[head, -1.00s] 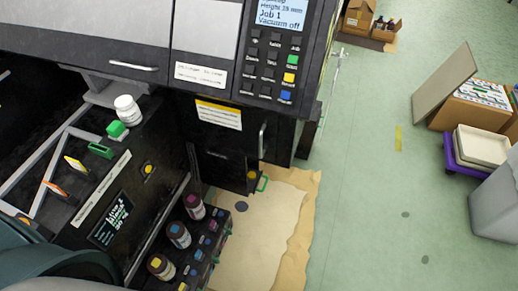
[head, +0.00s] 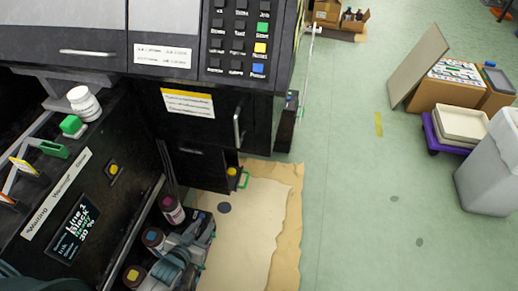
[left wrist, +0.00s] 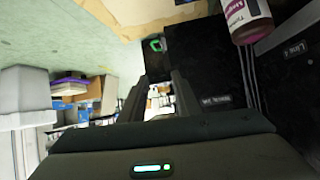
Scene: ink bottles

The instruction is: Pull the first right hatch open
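The black machine's front has an upper hatch (head: 190,125) with a yellow-edged label and a metal handle (head: 238,125). Below it is a small dark door (head: 198,164) with a yellow knob (head: 232,171) and a green handle (head: 245,179) at its right edge. Which one the task names is not clear. My left gripper (head: 180,266) is low at the ink bottles, left of and nearer than the green handle. In the left wrist view, my left gripper's fingers (left wrist: 162,78) are apart and empty, with the green handle (left wrist: 155,45) beyond them. My right gripper is not in view.
Ink bottles with magenta (head: 171,209), blue (head: 153,238) and yellow (head: 134,274) caps stand near my left gripper. A beige sheet (head: 245,225) lies on the floor. A grey bin (head: 488,165) and a crate on a purple dolly (head: 460,125) stand right; the green floor between is clear.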

